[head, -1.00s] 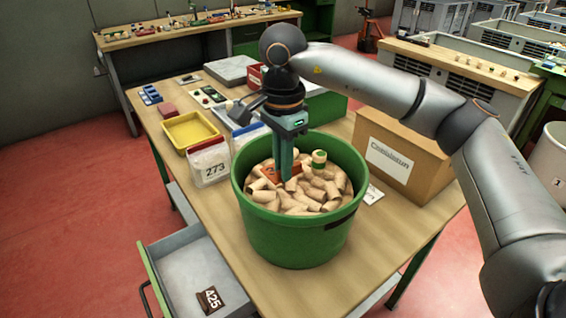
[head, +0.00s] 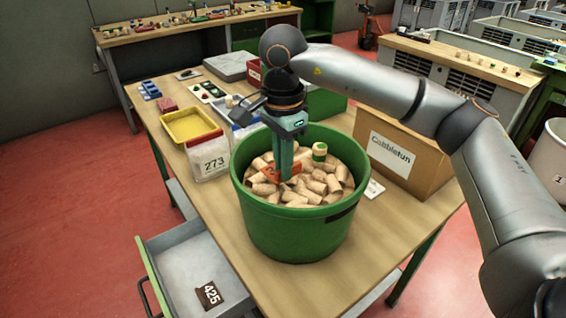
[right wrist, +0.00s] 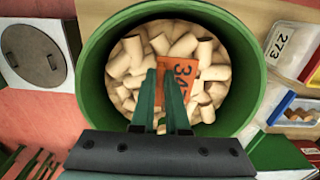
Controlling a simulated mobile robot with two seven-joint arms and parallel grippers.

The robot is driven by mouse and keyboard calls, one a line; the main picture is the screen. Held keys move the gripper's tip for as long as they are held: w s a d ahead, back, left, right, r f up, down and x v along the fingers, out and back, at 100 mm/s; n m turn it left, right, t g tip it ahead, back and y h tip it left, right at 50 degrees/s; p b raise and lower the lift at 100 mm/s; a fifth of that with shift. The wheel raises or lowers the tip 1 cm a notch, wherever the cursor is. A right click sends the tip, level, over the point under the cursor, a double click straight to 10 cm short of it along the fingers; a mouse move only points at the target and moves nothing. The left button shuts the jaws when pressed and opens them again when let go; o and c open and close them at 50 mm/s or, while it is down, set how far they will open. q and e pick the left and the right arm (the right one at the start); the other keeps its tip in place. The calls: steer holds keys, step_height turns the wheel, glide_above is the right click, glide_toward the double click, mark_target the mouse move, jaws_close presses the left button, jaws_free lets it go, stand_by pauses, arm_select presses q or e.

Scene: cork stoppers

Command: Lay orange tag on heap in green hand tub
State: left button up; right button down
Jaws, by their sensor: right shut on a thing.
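The green tub (head: 293,236) stands on the workbench, full of a heap of tan cork stoppers (head: 312,187). The orange tag (head: 272,176) is at the heap, inside the tub's rim. It shows in the right wrist view (right wrist: 183,68) with dark digits, partly covered by the fingers. My right gripper (head: 284,176) points down into the tub and is shut on the orange tag; it also shows in the right wrist view (right wrist: 168,100). Whether the tag touches the corks is hard to tell. My left gripper is not in view.
A cardboard box (head: 402,160) is right of the tub. A clear bin marked 273 (head: 208,160) and a yellow tray (head: 188,126) are left.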

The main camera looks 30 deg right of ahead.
steer(key=shift+f+b, duration=1)
steer(key=shift+f, duration=0.4)
steer(key=c, duration=0.8)
jaws_free()
steer(key=shift+c, duration=0.2)
steer(key=shift+r, duration=0.1)
step_height(320, 180, up, 12)
steer(key=p, duration=0.1)
steer(key=shift+r, duration=0.2)
steer(key=shift+f, duration=0.1)
